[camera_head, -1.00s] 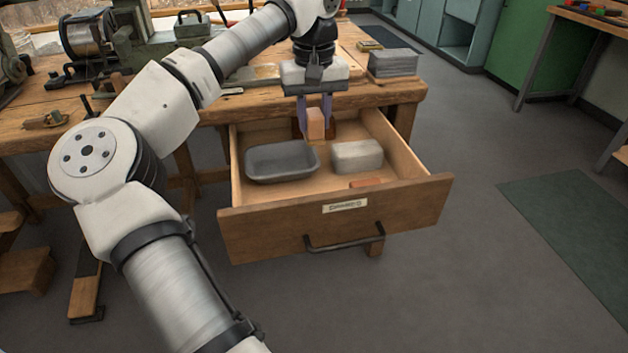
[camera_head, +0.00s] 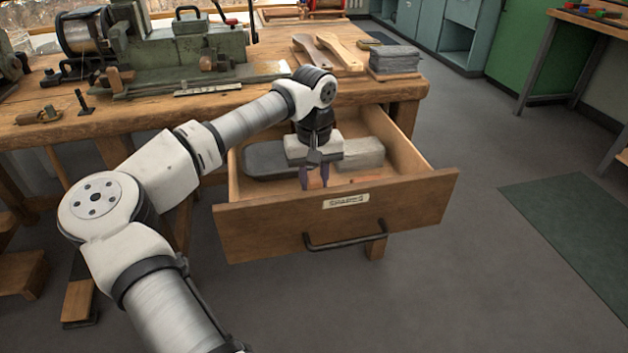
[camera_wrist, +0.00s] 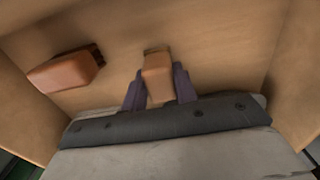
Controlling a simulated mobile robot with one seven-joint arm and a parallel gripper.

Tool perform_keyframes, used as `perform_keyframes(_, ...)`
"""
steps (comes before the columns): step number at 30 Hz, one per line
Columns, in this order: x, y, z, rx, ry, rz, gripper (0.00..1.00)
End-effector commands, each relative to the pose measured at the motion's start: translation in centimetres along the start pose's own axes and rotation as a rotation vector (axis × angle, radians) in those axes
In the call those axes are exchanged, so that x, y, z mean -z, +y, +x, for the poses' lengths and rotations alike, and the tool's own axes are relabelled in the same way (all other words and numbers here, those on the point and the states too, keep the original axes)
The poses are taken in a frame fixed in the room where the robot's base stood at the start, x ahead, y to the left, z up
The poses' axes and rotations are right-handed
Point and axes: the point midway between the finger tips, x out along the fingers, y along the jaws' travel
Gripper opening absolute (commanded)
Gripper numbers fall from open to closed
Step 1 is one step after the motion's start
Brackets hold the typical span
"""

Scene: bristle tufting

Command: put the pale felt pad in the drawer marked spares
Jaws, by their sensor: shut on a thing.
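The drawer (camera_head: 270,233) is pulled out under the bench, and its front label (camera_head: 346,201) appears to read "SPARES". My gripper (camera_head: 314,184) is inside the drawer, low behind its front panel, pointing down. It is shut on a small tan block (camera_wrist: 157,75), which shows between the purple fingers in the wrist view. I cannot tell from its surface whether this is the felt pad. The block is close above the drawer floor (camera_wrist: 120,25); whether it touches is unclear. The front panel hides the fingertips' lower end in the head view.
A reddish-brown block (camera_wrist: 62,72) lies beside my gripper. A stack of grey sheets (camera_head: 395,60) and wooden pieces (camera_head: 340,50) are on the bench.

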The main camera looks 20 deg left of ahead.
Motion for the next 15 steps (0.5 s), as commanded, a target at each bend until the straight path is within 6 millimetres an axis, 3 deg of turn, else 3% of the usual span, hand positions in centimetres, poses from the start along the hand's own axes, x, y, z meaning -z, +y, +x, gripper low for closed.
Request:
perform_keyframes(10,0.0,0.02,0.34,-0.001,0.0,0.001,0.03)
perform_keyframes(11,0.0,0.02,0.28,0.0,0.0,0.001,0.31)
perform_keyframes(15,0.0,0.02,0.25,-0.001,0.001,0.001,0.49)
